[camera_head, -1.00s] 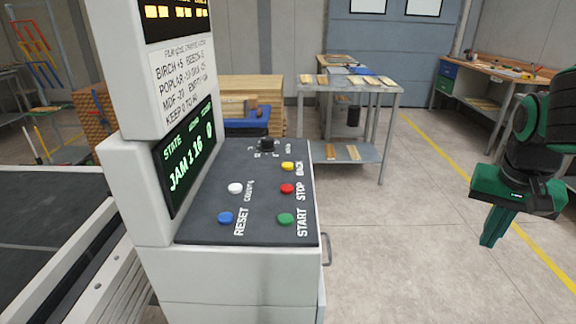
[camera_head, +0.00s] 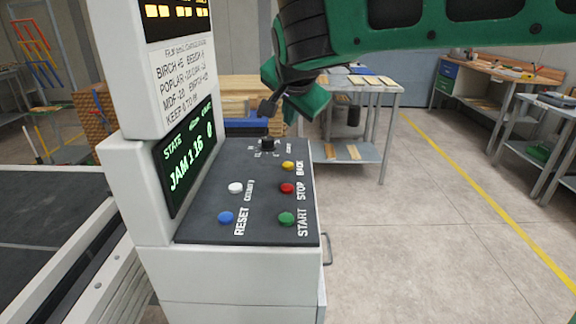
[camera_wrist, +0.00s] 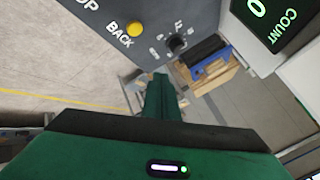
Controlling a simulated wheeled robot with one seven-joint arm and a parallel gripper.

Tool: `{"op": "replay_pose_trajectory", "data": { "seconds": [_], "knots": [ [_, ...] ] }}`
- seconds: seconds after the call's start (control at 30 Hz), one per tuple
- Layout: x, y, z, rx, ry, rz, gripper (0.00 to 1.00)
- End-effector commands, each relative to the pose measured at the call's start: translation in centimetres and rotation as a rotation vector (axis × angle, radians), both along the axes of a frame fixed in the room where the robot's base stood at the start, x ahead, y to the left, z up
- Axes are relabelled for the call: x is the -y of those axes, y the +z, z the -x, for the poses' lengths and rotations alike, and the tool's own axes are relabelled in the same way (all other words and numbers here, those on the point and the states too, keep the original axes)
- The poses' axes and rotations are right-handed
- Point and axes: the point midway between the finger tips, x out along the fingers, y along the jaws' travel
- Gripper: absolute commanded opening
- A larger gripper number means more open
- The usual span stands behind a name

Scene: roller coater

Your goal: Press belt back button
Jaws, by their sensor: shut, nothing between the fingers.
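The yellow button labelled BACK (camera_head: 288,166) sits at the upper right of the dark sloped control panel (camera_head: 262,213). It also shows in the wrist view (camera_wrist: 135,29), above and left of my gripper's fingers. My gripper (camera_head: 268,106) is shut and empty, above the panel's far end near the black rotary knob (camera_head: 267,144), and does not touch the panel. In the wrist view, the green fingers (camera_wrist: 161,82) are together and point toward the far side of the panel. The red STOP button (camera_head: 287,188) is just below the yellow one.
A green START button (camera_head: 286,218), a white button (camera_head: 235,188) and a blue RESET button (camera_head: 226,217) share the panel. A display (camera_head: 187,155) reading JAM stands along its left. A work table (camera_head: 350,120) is behind; the floor to the right is open.

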Motion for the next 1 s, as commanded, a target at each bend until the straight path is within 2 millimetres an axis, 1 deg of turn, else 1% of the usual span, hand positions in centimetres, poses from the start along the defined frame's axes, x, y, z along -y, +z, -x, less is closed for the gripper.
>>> {"op": "replay_pose_trajectory", "data": {
  "seconds": [0.1,0.47,0.67,1.0],
  "knots": [
    [-0.5,0.2,0.0,0.006,0.0,-0.01,0.0],
    [-0.4,-0.1,-0.1,0.005,-0.002,-0.007,0.0],
    [-0.4,-1.8,-0.1,0.003,0.0,-0.005,0.0],
    [-0.4,-6.0,0.0,0.003,0.0,-0.006,0.0]
  ]
}}
